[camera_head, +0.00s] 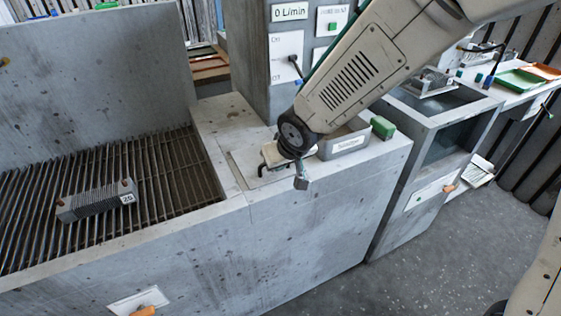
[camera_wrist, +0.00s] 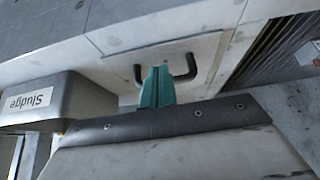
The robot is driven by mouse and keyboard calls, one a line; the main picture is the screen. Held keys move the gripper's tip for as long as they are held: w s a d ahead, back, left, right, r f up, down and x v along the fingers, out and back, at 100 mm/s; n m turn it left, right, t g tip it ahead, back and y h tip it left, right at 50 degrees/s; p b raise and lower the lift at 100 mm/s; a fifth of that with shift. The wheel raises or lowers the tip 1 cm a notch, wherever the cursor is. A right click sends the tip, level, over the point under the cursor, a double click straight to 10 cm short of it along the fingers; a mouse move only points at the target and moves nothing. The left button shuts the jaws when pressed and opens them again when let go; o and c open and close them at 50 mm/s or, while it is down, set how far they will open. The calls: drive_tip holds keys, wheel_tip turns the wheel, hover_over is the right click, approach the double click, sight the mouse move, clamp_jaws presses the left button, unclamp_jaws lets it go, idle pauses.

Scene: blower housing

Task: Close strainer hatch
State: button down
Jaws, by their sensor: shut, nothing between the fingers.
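The strainer hatch (camera_head: 246,177) looks like a pale flat panel in the top of the concrete housing, partly hidden behind my arm in the head view. In the wrist view the hatch (camera_wrist: 206,50) appears to lie level with the surface around it, with a dark bar handle (camera_wrist: 188,70) on it. My gripper (camera_head: 302,184) is pointing down near the hatch. In the wrist view the teal fingers of my gripper (camera_wrist: 157,84) are shut and empty. They overlap the middle of the handle; I cannot tell whether they touch it.
A grey bin labelled Sludge (camera_head: 345,145) stands right of the hatch, with a green block (camera_head: 382,128) beyond it. Left is a sunken grating (camera_head: 150,170) with a finned block (camera_head: 95,201) on it. A panel reading 0 L/min (camera_head: 290,12) stands behind. Floor in front is clear.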

idle(0.3)
drive_tip(key=shift+r, duration=0.25)
drive_tip(key=s+d+r+g+h, duration=0.25)
drive_tip(key=s+d, duration=0.55)
drive_tip(key=s, duration=0.4)
drive_tip(key=s+d+r+m, duration=0.2)
drive_tip(key=s+d+r, duration=0.4)
drive_tip(key=d, duration=0.3)
drive_tip(key=s+d+r+m+g, duration=0.1)
drive_tip(key=s+d+r+m, duration=0.2)
drive_tip(key=s+d+r, duration=0.4)
drive_tip(key=s+d, duration=0.1)
drive_tip(key=d, duration=0.2)
drive_tip(key=shift+s, duration=0.25)
drive_tip(key=shift+d+g, duration=0.1)
drive_tip(key=shift+g, duration=0.25)
